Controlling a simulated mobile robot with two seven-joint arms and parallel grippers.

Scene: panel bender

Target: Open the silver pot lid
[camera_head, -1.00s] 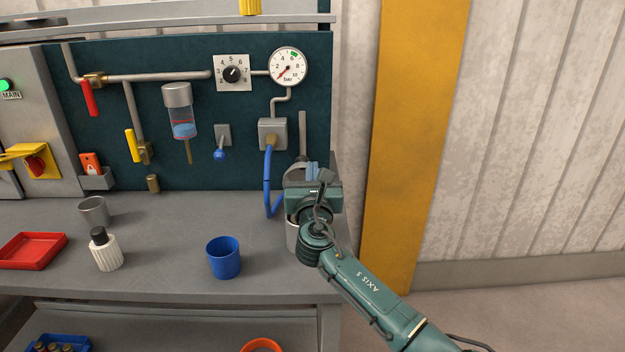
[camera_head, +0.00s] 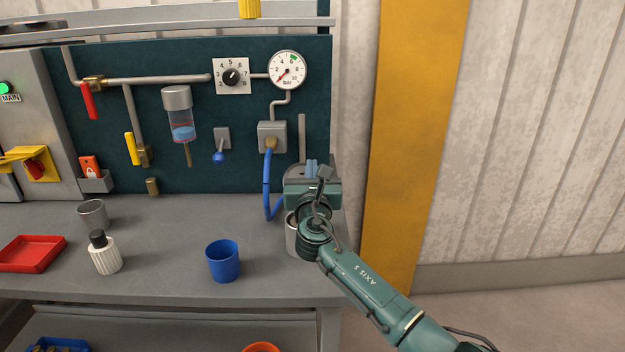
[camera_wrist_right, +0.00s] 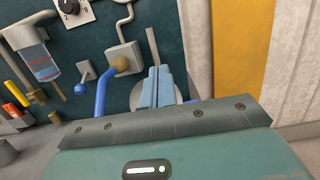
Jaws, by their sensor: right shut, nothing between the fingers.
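The silver pot (camera_head: 292,238) stands at the right end of the workbench, mostly hidden behind my right gripper and wrist. A round grey piece, which looks like its lid (camera_head: 294,173), shows just behind the gripper and seems raised at the back. It also shows in the right wrist view, behind the fingers (camera_wrist_right: 178,96). How far it is tilted I cannot tell. My right gripper (camera_head: 312,168) is shut and empty, its blue fingers in front of the lid; whether they touch it is unclear. My left gripper is not in view.
A blue hose (camera_head: 267,185) hangs close left of the pot from a grey box (camera_head: 272,137). A blue cup (camera_head: 222,262), a white bottle (camera_head: 105,257), a grey cup (camera_head: 93,214) and a red tray (camera_head: 32,254) stand farther left. The bench between is clear.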

